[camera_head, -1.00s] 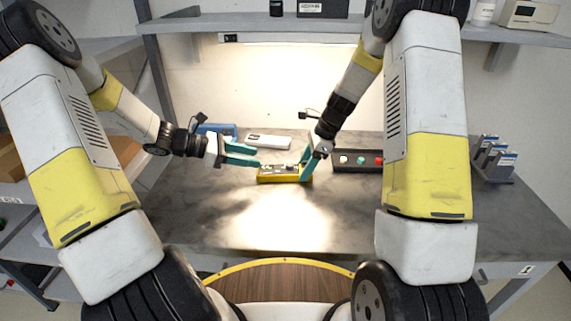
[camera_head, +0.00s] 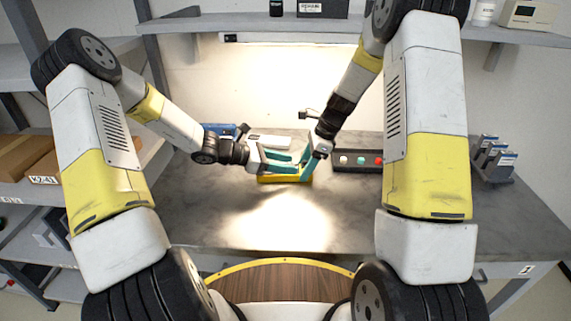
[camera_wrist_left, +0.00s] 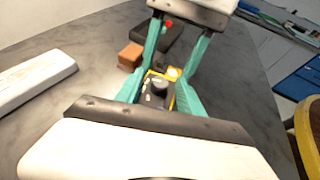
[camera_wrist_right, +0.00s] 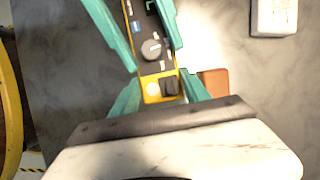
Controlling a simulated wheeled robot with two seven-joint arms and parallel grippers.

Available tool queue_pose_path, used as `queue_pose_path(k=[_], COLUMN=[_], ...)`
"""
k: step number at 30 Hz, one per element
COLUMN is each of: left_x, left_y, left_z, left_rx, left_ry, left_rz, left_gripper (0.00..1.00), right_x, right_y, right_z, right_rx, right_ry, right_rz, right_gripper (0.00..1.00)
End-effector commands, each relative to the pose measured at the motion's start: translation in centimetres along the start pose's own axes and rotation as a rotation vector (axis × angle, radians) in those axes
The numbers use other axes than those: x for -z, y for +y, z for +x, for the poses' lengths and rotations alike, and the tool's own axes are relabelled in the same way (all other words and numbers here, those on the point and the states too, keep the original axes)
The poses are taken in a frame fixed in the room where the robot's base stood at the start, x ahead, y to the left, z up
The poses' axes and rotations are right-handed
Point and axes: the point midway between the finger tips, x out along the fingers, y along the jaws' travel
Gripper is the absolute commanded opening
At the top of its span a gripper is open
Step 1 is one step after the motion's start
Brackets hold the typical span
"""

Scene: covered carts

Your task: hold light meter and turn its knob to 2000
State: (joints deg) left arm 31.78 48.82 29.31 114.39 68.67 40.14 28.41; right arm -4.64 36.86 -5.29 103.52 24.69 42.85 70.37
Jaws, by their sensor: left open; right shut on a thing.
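The light meter is a yellow-edged device with a dark face (camera_head: 284,179) on the table, partly hidden by my grippers. Its round grey knob (camera_wrist_right: 151,48) shows in the right wrist view and in the left wrist view (camera_wrist_left: 158,87). The setting it points to is too small to read. My right gripper (camera_head: 306,168) is shut on the light meter near one end; its fingers show at the meter's sides in the right wrist view (camera_wrist_right: 160,88). My left gripper (camera_head: 289,163) is open over the meter, its teal fingers (camera_wrist_left: 159,90) on either side of the knob, contact unclear.
A black box with coloured buttons (camera_head: 345,160) stands right of the meter. A white device (camera_head: 270,141) and a blue object (camera_head: 220,129) lie behind. A brown block (camera_wrist_left: 130,55) is close to the meter. A holder with upright items (camera_head: 492,160) stands at right. The front table is clear.

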Motion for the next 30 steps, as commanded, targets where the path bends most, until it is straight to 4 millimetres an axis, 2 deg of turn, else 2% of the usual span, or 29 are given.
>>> queue_pose_path(k=[4,9,11,20,30], left_x=[-0.01,-0.01,-0.01,-0.08,-0.14], left_y=[0.01,0.01,0.01,0.2,0.53], left_z=[-0.02,-0.04,-0.04,-0.01,0.14], left_rx=[0.0,0.0,0.0,0.017,0.189], left_ry=[0.0,0.0,0.0,-0.002,-0.004], left_rz=[0.0,0.0,0.0,0.01,0.084], left_gripper=[0.43,0.1,0.0,0.0,0.0], right_x=[-0.01,-0.01,-0.01,0.0,0.0], right_y=[-0.01,-0.01,-0.01,0.01,0.09], right_z=[-0.01,-0.01,-0.01,-0.01,0.03], right_rx=[0.0,0.0,0.0,0.0,-0.003], right_ry=[0.0,0.0,0.0,0.0,0.0], right_rz=[0.0,0.0,0.0,0.0,0.0], right_gripper=[0.02,0.02,0.02,0.02,0.02])
